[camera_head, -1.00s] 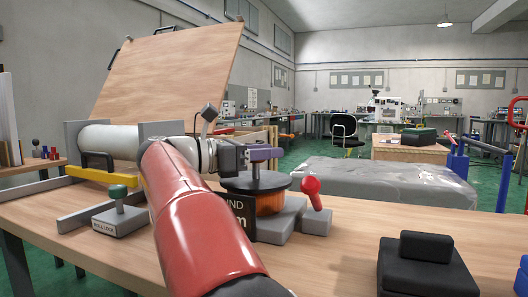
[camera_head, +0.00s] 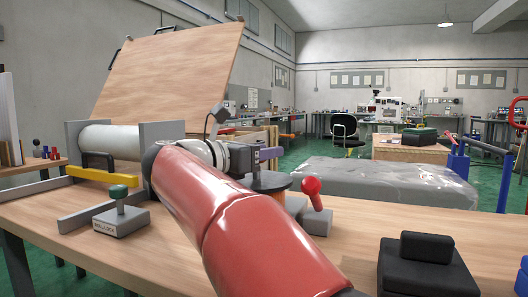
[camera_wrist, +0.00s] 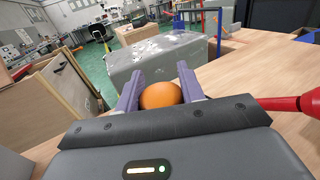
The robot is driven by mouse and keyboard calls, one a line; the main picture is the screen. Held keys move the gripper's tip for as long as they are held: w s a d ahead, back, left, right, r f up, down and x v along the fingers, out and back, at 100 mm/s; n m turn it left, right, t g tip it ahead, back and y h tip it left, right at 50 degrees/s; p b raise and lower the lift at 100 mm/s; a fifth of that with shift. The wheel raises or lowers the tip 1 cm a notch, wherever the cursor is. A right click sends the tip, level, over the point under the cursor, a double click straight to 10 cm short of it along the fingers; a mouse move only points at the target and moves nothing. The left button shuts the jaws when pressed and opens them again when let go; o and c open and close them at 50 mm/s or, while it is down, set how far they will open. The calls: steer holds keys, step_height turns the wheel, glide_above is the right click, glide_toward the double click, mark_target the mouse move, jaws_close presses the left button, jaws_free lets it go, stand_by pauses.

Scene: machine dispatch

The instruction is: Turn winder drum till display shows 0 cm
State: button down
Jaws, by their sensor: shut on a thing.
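In the head view my gripper (camera_head: 268,155) is over the drum's top. In the wrist view my gripper (camera_wrist: 159,78) has its purple fingers on both sides of a rounded orange knob (camera_wrist: 160,95) and is shut on it. The display's reading cannot be seen.
A red-knobbed lever (camera_head: 313,192) stands right of the drum and also shows in the wrist view (camera_wrist: 296,103). A roll lock block (camera_head: 121,220) with a green knob sits at left. A white roll (camera_head: 108,138) lies behind. A black block (camera_head: 428,268) sits front right.

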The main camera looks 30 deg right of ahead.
steer(key=n+t+y, duration=0.1)
steer(key=n+t, duration=0.1)
steer(key=t, duration=0.1)
steer(key=n+t+y, duration=0.2)
steer(key=t, duration=0.1)
steer(key=n+t+y, duration=0.1)
steer(key=n+t, duration=0.1)
steer(key=t, duration=0.1)
steer(key=shift+w+a+r+n+y+p, duration=0.2)
steer(key=shift+w+n+y+p, duration=0.1)
steer(key=shift+y+p, duration=0.1)
steer(key=n+t+y, duration=0.1)
steer(key=y, duration=0.1)
steer(key=n+t+y+p, duration=0.1)
steer(key=n+y, duration=0.1)
steer(key=n+t+y+p, duration=0.1)
steer(key=n+t+y, duration=0.1)
steer(key=y, duration=0.1)
steer(key=shift+w+a, duration=0.3)
steer(key=shift+a, duration=0.05)
steer(key=shift+n+y, duration=0.3)
steer(key=c, duration=1.3)
jaws_free()
steer(key=o, duration=0.4)
steer(key=shift+w+f, duration=0.1)
step_height(320, 180, up, 20)
steer(key=p, duration=0.4)
